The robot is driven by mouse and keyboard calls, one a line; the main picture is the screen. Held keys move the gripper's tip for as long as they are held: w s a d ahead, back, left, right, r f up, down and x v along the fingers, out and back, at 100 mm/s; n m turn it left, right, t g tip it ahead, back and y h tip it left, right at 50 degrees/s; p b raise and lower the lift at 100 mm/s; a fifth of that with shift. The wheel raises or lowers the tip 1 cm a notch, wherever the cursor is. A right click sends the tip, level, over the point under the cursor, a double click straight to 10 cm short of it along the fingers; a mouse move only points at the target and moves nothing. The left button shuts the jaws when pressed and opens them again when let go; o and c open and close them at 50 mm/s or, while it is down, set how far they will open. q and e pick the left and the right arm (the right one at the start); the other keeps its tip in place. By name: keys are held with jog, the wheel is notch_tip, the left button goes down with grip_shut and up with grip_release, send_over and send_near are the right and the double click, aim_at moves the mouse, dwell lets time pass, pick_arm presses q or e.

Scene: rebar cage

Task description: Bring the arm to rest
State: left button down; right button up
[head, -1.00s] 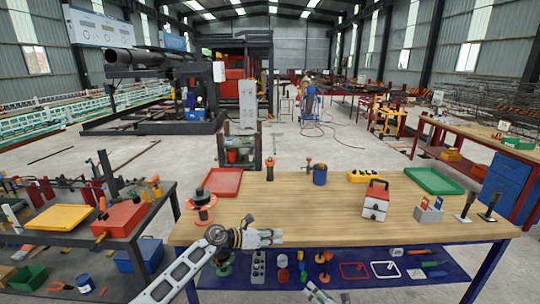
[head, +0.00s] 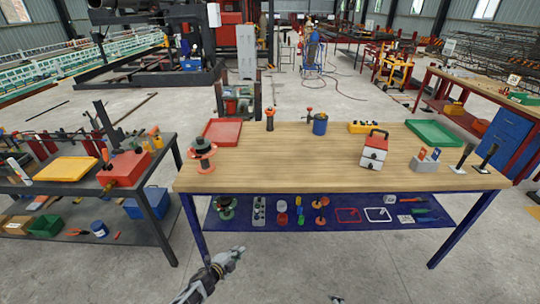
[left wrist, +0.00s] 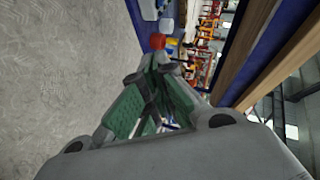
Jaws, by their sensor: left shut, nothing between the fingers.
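My left gripper (head: 232,255) is low in front of the wooden-topped workbench (head: 330,185), over the grey floor and below the level of the bench top. Its fingers are together and hold nothing. In the left wrist view its green-padded fingers (left wrist: 158,75) meet near the middle, with the floor on one side and the bench edge on the other. Only a tiny tip of what looks like my right gripper (head: 337,299) shows at the bottom edge of the head view; its fingers cannot be made out.
The bench carries a red tray (head: 222,132), an orange spool (head: 202,155), a red-and-white box (head: 374,150) and a green tray (head: 433,133). Its blue lower shelf (head: 340,214) holds small parts. A dark side table (head: 75,187) stands left. The floor in front is open.

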pick_arm(q)
jog(key=s+a+f+n+g+y, duration=0.25)
jog(key=s+a+f+n, duration=0.25)
jog(key=s+f, duration=0.65)
jog(key=s+a+f+n+g+y, duration=0.25)
jog(key=s+a+f+n, duration=0.2)
jog(key=s+f, duration=0.7)
jog(key=s+a+f+n+g, duration=0.1)
jog(key=s+f+n+g, duration=0.2)
jog(key=s, duration=1.3)
jog(key=s+a+f+n+g+y, duration=0.1)
jog(key=s+f+n, duration=0.3)
jog(key=s, duration=1.1)
jog(key=shift+s+a+n+g+y, duration=0.35)
jog(key=shift+s+n+g, duration=0.1)
jog(key=shift+g, duration=0.45)
pick_arm(e)
jog(key=s+f+m+g, duration=0.2)
jog(key=s+f+m, duration=0.2)
jog(key=s, duration=0.8)
jog(key=s+f+m+g+h, duration=0.1)
jog(key=s+f+m+g, duration=0.2)
jog(key=s, duration=0.9)
jog(key=s+f+m+g, duration=0.2)
jog(key=s+f+m, duration=0.4)
jog(key=s, duration=0.6)
jog(key=shift+s+a+f, duration=0.2)
jog(key=shift+s+f, duration=0.2)
jog(key=shift+f, duration=0.45)
